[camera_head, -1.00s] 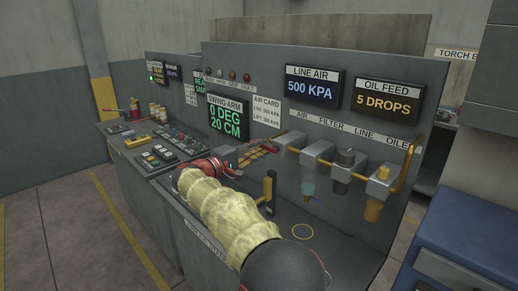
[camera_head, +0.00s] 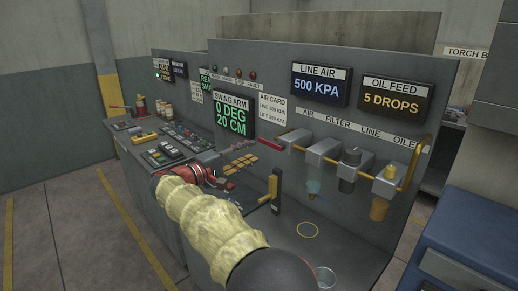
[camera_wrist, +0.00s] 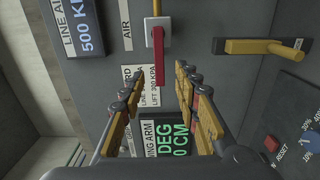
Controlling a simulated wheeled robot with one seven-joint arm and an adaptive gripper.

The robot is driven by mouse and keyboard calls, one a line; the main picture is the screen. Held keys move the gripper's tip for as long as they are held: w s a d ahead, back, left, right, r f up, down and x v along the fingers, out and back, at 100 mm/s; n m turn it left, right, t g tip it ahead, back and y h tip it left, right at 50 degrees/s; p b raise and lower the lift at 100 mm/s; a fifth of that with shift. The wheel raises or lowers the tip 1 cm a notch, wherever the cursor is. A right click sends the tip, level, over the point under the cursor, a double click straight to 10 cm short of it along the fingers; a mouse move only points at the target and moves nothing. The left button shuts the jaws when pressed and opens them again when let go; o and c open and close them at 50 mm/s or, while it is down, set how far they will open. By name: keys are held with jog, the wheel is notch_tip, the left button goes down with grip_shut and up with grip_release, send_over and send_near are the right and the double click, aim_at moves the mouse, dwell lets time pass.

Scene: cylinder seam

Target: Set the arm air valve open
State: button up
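The valve marked AIR is a grey block (camera_head: 321,150) on the panel with a red lever (camera_head: 294,146) pointing left, level along the panel. In the wrist view the red lever (camera_wrist: 159,60) hangs down the picture from its block, its free end in the gap between my fingertips. My gripper (camera_head: 243,160) is open, its yellow-padded fingers left of the lever in the head view. In the wrist view my gripper (camera_wrist: 160,80) shows a finger on each side of the lever's end. I see no contact; the depth between them is hard to tell.
Filter, line and oiler units (camera_head: 351,160) hang to the right. The LINE AIR display (camera_head: 321,85) reads 500 KPA; the SWING ARM display (camera_head: 234,117) reads 0 DEG, 20 CM.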

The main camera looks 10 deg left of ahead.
jog(key=shift+v, duration=2.2)
notch_tip(320, 180, down, 13)
jog(key=s+n+g+y, duration=0.2)
jog(key=n+g+y, duration=0.1)
jog(key=s+d+f+m+g+y, duration=0.1)
jog(key=s+d+f+g+y, duration=0.1)
jog(key=s+d+f+g, duration=0.5)
jog(key=s+d+r+m+g+y+p, duration=0.2)
jog(key=s+d+m+y, duration=0.55)
jog(key=s+d, duration=1.75)
jog(key=s+d+r+m+t+h+p, duration=0.1)
jog(key=s+d+r+m+t+h, duration=0.1)
jog(key=s+d+r+m+t, duration=0.1)
jog(key=s+d+r+m, duration=0.1)
jog(key=d+r+m, duration=0.1)
jog(key=d+r, duration=0.1)
jog(key=shift+s+d+r, duration=0.25)
jog(key=shift+s+d, duration=0.15)
jog(key=shift+d, duration=0.25)
